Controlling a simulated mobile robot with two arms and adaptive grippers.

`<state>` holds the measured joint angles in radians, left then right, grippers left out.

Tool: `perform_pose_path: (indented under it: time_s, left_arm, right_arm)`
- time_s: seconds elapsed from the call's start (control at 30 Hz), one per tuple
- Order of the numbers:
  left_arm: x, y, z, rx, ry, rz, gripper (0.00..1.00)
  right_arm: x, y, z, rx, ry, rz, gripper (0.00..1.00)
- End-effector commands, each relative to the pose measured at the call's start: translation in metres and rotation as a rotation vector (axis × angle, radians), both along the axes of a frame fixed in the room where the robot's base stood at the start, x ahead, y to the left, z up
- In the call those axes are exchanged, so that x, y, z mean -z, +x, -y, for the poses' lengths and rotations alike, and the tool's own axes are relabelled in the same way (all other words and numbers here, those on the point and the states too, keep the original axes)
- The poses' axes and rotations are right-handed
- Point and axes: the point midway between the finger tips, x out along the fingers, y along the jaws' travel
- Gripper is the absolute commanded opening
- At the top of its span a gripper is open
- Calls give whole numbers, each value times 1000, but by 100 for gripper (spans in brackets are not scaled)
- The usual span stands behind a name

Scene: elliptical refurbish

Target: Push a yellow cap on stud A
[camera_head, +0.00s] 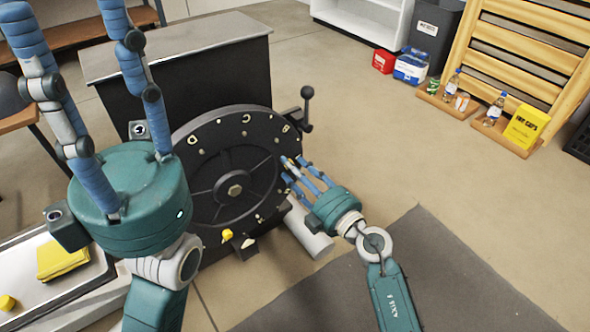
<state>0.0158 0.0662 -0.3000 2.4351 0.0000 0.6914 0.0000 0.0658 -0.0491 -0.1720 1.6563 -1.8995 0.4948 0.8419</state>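A black upright wheel (205,190) with spokes, pale letters and small studs around its rim stands in the middle of the head view. A yellow cap (227,234) sits at its lower rim. Another yellow cap (7,303) is at the lower left on a pale surface. My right gripper (292,168) has its blue fingers at the wheel's right rim; whether anything is between the fingertips is too small to tell. My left gripper (78,55) is large in the left foreground, its fingers pointing up and spread wide, empty. Which stud is A cannot be read.
A dark cabinet (200,82) with a grey top stands behind the wheel. A black knobbed lever (306,108) rises at the wheel's right. A yellow cloth (62,258) lies at left. Trays with bottles (495,109) and a yellow box (525,127) are far right. The floor between is clear.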

Motion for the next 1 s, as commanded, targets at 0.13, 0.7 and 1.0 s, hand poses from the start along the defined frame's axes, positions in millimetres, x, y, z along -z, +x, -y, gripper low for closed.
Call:
perform_pose_path:
  time_s: [0.13, 0.7, 1.0]
  left_arm:
    - [0, 0, -1, -1, -3, -1, 40]
    - [0, 0, 0, 0, -1, 0, 40]
    - [0, 0, 0, 0, -1, 0, 40]
  right_arm:
    - [2, -6, 5, 1, -1, -3, 39]
    - [2, -88, 66, 1, -2, -2, 39]
    - [0, -97, 72, -1, 0, 0, 39]
